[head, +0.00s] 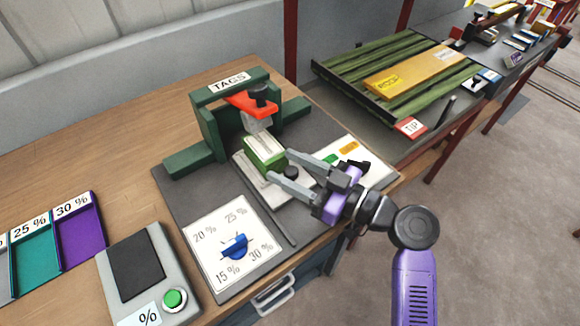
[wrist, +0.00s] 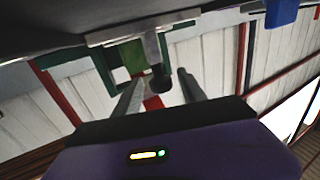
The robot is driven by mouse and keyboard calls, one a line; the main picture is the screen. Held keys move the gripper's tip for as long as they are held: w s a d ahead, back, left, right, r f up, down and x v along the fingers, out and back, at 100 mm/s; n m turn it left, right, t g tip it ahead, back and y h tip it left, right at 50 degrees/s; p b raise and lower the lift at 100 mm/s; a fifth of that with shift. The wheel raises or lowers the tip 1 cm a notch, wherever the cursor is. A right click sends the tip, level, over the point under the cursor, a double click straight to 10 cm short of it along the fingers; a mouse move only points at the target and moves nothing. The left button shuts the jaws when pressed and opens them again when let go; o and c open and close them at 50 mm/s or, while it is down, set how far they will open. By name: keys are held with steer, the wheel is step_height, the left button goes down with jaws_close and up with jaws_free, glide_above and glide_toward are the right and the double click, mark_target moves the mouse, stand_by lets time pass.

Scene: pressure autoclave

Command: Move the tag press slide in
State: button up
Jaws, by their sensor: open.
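The tag press (head: 207,128) is a dark green frame with a TAGS sign, a red lever (head: 250,104) and a black knob on the lever. Its slide (head: 262,187) is a pale plate bearing a green block (head: 264,150), sticking out of the frame toward my gripper. A small black knob (head: 291,172) stands at the slide's front end. My gripper (head: 279,165) is open, its two grey fingers on either side of that knob. In the wrist view the dark knob (wrist: 160,84) shows between the spread fingers; I cannot tell whether they touch it.
A dial plate (head: 208,262) with a blue knob lies in front left of the press. A grey box (head: 176,262) with a green button and coloured trays (head: 83,227) are further left. A card with green and orange labels (head: 348,149) lies right, near my gripper.

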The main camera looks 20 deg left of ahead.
steer(key=shift+d, duration=0.1)
steer(key=b+v, duration=0.1)
steer(key=v, duration=0.6)
steer(key=shift+s+d, duration=0.1)
steer(key=shift+d, duration=0.25)
